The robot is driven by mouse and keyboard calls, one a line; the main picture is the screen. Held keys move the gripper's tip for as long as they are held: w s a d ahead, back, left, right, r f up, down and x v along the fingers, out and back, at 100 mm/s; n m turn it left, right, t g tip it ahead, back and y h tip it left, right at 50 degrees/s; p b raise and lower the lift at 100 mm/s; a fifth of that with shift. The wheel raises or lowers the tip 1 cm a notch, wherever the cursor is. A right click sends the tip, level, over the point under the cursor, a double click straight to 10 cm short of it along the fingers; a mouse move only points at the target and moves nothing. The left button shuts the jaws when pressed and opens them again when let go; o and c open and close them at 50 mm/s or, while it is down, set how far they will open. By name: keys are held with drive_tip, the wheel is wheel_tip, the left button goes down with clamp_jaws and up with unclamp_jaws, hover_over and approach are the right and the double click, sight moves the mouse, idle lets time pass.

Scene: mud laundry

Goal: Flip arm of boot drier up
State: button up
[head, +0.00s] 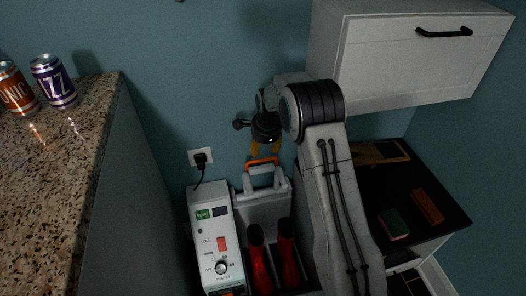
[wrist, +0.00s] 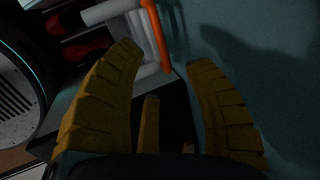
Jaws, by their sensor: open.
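The boot drier (head: 214,243) is a white box with a control panel, standing by the blue wall. Beside it is a grey-white hinged arm (head: 263,209) with an orange-red bar (head: 263,161) across its top. In the wrist view the orange bar (wrist: 158,37) lies just ahead of my fingertips, nearer the left one. My gripper (head: 264,150) is open and empty, its yellow fingers pointing down at the bar; they also show in the wrist view (wrist: 165,58). I cannot tell whether a finger touches the bar. My arm hides the drier's right side.
Red boots (head: 262,272) with dark tops stand in front of the hinged arm. A granite counter (head: 60,190) with two cans is at left. A white wall cabinet (head: 410,65) hangs at upper right. A dark-topped unit (head: 440,222) with a sponge and a brush is at right.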

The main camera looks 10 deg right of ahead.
drive_tip(key=shift+s+r, duration=0.15)
drive_tip(key=shift+r, duration=0.35)
drive_tip(key=shift+r, duration=0.1)
